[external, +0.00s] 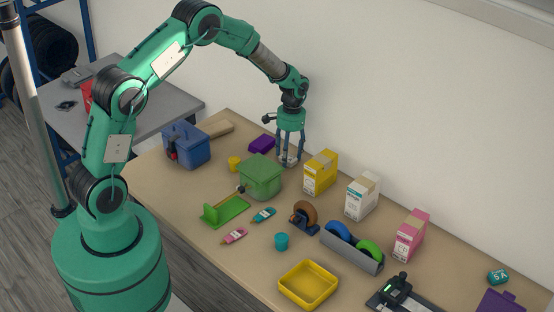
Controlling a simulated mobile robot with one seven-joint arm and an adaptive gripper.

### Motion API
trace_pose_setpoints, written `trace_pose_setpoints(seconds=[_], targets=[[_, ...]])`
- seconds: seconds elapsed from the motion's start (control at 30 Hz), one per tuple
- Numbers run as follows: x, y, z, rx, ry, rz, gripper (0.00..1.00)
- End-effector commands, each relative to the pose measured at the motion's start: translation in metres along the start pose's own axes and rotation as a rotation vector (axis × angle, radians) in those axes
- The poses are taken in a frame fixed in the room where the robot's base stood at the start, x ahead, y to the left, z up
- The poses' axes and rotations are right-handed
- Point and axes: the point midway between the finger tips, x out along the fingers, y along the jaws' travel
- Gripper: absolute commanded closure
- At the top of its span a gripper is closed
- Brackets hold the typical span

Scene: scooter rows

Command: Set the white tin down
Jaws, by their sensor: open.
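My gripper (289,158) points down at the back of the table, behind the green box and left of the yellow carton. Its fingers are open. A small whitish thing, apparently the white tin (290,157), shows low between the fingers. It seems to stand on the tabletop, but the fingers partly cover it. I cannot tell whether a finger touches it.
A green box (260,178) stands close in front of my gripper, a yellow carton (320,173) close to the right and a purple thing (262,144) to the left. A blue box (186,146) is farther left. A yellow tray (308,286) lies near the front edge.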

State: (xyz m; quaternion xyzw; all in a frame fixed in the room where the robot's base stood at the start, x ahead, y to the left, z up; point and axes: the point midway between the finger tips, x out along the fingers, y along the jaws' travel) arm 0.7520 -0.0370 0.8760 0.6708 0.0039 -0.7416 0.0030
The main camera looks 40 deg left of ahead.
Motion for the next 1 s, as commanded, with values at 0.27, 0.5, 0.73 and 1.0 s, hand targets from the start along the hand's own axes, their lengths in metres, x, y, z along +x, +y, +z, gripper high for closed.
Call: trace_pose_setpoints(seconds=[0.27, 0.5, 0.73, 1.0], targets=[[-0.007, 0.0, 0.0, 0.0, 0.001, 0.0, 0.41], [-0.033, 0.0, 0.0, 0.0, 0.001, 0.0, 0.41], [-0.063, 0.0, 0.0, 0.0, 0.002, 0.0, 0.41], [-0.077, 0.0, 0.001, 0.0, -0.001, 0.0, 0.41]])
